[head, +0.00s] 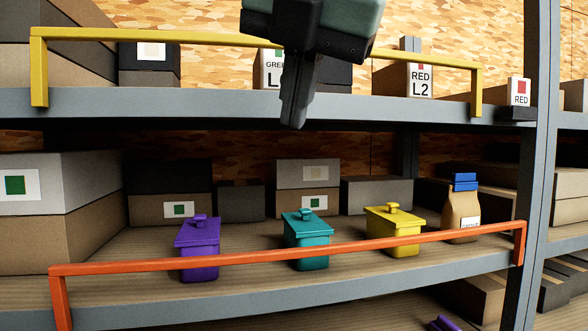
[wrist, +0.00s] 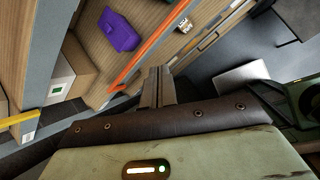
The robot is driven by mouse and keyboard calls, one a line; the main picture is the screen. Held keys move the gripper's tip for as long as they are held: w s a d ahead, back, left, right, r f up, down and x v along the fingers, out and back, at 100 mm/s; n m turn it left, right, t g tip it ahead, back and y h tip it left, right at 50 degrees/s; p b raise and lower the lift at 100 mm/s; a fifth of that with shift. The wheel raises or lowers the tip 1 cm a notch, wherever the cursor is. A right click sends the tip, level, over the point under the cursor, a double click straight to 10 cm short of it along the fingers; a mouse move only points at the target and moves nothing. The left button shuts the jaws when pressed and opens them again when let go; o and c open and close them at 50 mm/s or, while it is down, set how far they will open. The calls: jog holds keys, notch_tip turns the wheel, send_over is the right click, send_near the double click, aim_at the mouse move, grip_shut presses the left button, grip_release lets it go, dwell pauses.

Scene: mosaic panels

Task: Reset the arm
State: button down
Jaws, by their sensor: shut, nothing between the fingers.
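My gripper (head: 293,122) hangs down from the top middle of the head view, in front of the upper shelf edge. Its fingers are shut together with nothing between them. In the wrist view my gripper (wrist: 158,72) points away past the orange rail, and its fingers also look closed. It touches no object that I can see.
The lower shelf holds lidded purple (head: 198,246), teal (head: 307,240) and yellow (head: 393,231) bins behind an orange rail (head: 300,255). A brown bag (head: 462,211) stands at right. A yellow rail (head: 180,37) guards the upper shelf. A grey post (head: 537,150) rises at right.

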jog(key=s+d+f+m+g+b, duration=0.2)
jog(key=f+m+b, duration=0.3)
jog(key=f, duration=1.1)
jog(key=s+d+f+m+g+b, duration=0.1)
jog(key=d+f+m+g+b, duration=0.15)
jog(key=f+m, duration=0.9)
jog(key=s+d+f+m+b, duration=0.2)
jog(key=s+d+f, duration=0.1)
jog(key=f, duration=0.5)
jog(key=s+d+f+m+g+b, duration=0.1)
jog(key=s+d+f+m+b, duration=0.1)
jog(key=f, duration=0.7)
jog(key=s+d+f+m+g+h+b, duration=0.1)
jog(key=s+d+f+m+b, duration=0.1)
jog(key=f, duration=0.7)
jog(key=shift+s+d+f+m, duration=0.25)
jog(key=shift+s+d+m, duration=0.65)
jog(key=shift+d, duration=0.35)
